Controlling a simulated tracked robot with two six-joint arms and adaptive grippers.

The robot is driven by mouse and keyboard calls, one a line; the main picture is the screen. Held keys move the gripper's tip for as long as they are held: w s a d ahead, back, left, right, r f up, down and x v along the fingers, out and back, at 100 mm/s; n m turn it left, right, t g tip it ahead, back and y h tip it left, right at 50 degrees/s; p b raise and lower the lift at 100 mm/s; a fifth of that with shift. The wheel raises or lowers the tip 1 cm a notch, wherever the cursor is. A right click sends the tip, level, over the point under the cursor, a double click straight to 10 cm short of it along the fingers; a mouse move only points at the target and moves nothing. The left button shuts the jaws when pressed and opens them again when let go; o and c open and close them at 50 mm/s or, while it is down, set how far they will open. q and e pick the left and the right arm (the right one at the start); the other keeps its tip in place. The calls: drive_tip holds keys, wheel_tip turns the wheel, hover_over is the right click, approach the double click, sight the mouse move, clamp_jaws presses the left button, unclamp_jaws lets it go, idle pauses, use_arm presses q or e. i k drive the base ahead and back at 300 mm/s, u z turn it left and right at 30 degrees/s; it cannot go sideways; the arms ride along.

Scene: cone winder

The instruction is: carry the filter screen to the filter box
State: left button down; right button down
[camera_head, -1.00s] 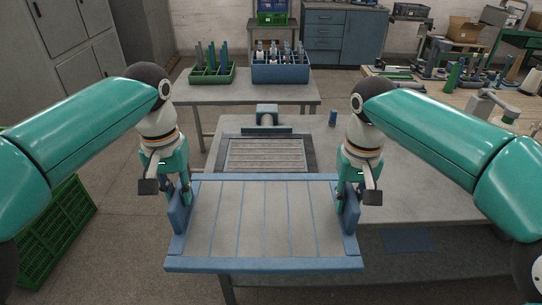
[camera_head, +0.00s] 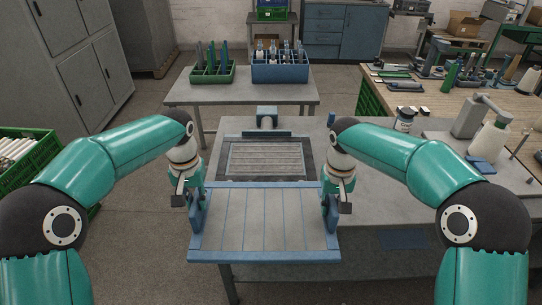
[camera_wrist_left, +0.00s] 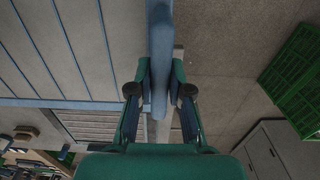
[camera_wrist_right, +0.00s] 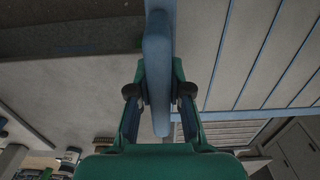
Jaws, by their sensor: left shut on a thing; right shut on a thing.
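The filter screen (camera_head: 264,222) is a grey slatted panel with a blue frame and a raised blue handle at each side. My left gripper (camera_head: 195,203) is shut on its left handle, which also shows between the fingers in the left wrist view (camera_wrist_left: 159,62). My right gripper (camera_head: 332,203) is shut on its right handle, seen in the right wrist view (camera_wrist_right: 158,70). The screen hangs between both grippers in front of the filter box (camera_head: 222,165), a dark-rimmed frame with a slatted grey inside on the table. The screen's far edge is near the box's front edge.
A grey table (camera_head: 375,190) carries the box, with a blue-grey fitting (camera_head: 267,120) behind it. Farther back, another table holds a green crate (camera_head: 213,72) and a blue crate (camera_head: 281,70). A wooden bench (camera_head: 425,95) with tools stands right. A green crate (camera_head: 28,155) stands left.

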sight(266, 158)
drive_tip(key=u, duration=0.1)
drive_tip(key=i, duration=1)
drive_tip(key=z, duration=0.1)
